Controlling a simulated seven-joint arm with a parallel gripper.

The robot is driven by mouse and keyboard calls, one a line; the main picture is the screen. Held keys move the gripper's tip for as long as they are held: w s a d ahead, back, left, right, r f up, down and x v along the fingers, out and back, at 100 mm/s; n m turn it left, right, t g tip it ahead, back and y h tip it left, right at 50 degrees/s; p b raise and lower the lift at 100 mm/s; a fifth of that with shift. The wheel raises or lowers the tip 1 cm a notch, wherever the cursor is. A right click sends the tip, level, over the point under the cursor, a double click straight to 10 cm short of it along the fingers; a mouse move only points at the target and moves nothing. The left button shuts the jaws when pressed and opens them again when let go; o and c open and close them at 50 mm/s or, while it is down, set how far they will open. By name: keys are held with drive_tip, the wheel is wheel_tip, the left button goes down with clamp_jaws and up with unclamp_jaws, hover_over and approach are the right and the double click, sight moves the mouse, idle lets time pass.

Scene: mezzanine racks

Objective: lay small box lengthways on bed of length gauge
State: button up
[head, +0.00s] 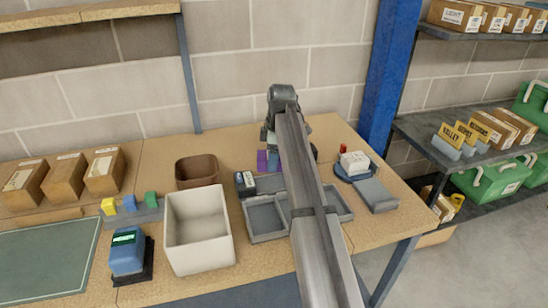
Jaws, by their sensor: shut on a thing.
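My arm reaches across the bench and covers much of the work spot. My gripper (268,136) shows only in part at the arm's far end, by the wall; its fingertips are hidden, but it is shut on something. What it holds, and any small box there, cannot be made out. Purple upright pieces (268,161) stand just below the gripper in the picture, left of the arm, and another purple bit (316,179) shows right of it. These may belong to the length gauge; its bed is hidden behind the arm.
A grey divided tray (265,237) lies under the arm, with a dark device (245,184) behind it. A cream bin (198,230) and brown pot (196,171) stand left. A white-topped device (354,164) and grey slab (376,196) are right. Blue post (390,80) stands behind.

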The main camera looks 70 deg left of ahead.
drive_tip(key=n, duration=0.3)
drive_tip(key=shift+f, duration=0.1)
drive_tip(key=shift+f, duration=2.9)
drive_tip(key=shift+f, duration=0.4)
drive_tip(key=o, duration=1.2)
drive_tip(key=shift+r, duration=0.15)
drive_tip(key=r, duration=0.4)
drive_tip(key=w+r, duration=0.1)
drive_tip(key=r, duration=0.8)
drive_tip(key=shift+w+r, duration=0.25)
drive_tip(key=shift+w, duration=0.1)
